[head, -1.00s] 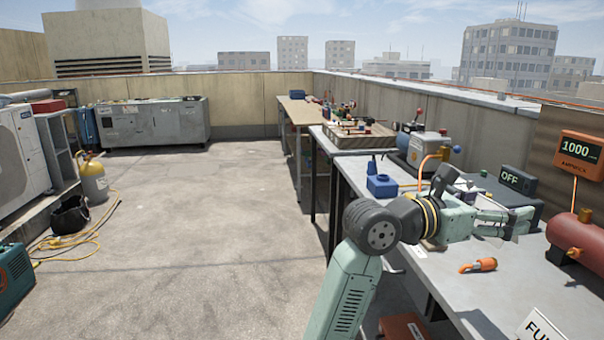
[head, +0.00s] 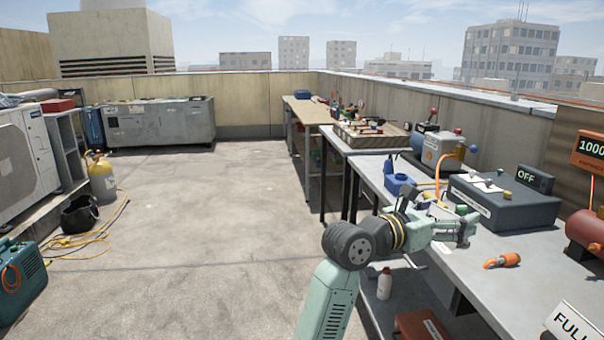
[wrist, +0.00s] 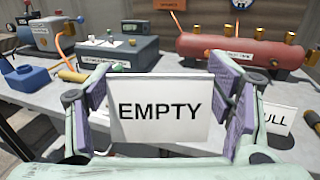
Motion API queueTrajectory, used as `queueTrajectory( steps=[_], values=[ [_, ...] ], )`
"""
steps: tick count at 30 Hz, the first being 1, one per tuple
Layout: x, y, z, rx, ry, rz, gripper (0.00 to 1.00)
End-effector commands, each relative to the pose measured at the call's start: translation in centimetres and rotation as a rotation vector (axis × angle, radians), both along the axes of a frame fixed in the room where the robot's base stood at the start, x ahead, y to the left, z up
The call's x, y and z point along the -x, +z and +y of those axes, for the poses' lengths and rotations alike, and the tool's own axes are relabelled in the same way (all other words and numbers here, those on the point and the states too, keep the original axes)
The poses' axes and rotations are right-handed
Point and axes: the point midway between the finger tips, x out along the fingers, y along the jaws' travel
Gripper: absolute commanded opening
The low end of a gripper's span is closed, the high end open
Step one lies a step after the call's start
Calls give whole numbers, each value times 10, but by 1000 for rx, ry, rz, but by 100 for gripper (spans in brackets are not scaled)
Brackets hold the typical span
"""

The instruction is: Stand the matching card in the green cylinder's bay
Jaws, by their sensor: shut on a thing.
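A white card reading "EMPTY" (wrist: 160,132) stands upright between the purple pads of my gripper (wrist: 168,92) in the wrist view, its print facing the camera. My gripper is shut on the card. In the head view my gripper (head: 458,232) is over the grey bench, in front of the grey box, and the card is mostly hidden there. A second white card reading "FULL" (head: 572,326) stands on the near right of the bench; part of it shows in the wrist view (wrist: 277,120). No green cylinder or its bay can be made out.
The grey bench (head: 500,300) holds a dark grey box with an "OFF" display (head: 505,205), a red tank (head: 590,235), an orange-handled item (head: 503,260) and a blue container (head: 400,184). Open concrete floor (head: 220,230) lies to the left. A teal machine (head: 22,280) stands at far left.

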Motion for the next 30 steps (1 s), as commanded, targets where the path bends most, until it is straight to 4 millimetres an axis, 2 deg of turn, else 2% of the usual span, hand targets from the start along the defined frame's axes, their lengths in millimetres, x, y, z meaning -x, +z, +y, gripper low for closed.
queueTrajectory(
  steps=[1, 6, 9, 14, 19, 24, 27, 30],
  values=[
    [-16, -17, 12, 1, 46, 9, 50],
    [-66, -80, 61, 1, 238, 13, 50],
    [-89, -124, 94, -1, 363, 13, 50],
    [-111, -199, 150, -2, 564, 13, 50],
    [-111, -284, 207, -4, 775, 15, 50],
    [-91, -360, 254, -4, 962, 13, 50],
    [-76, -394, 271, -3, 1043, 10, 50],
    [-63, -416, 282, -2, 1099, 7, 50]
  ],
)
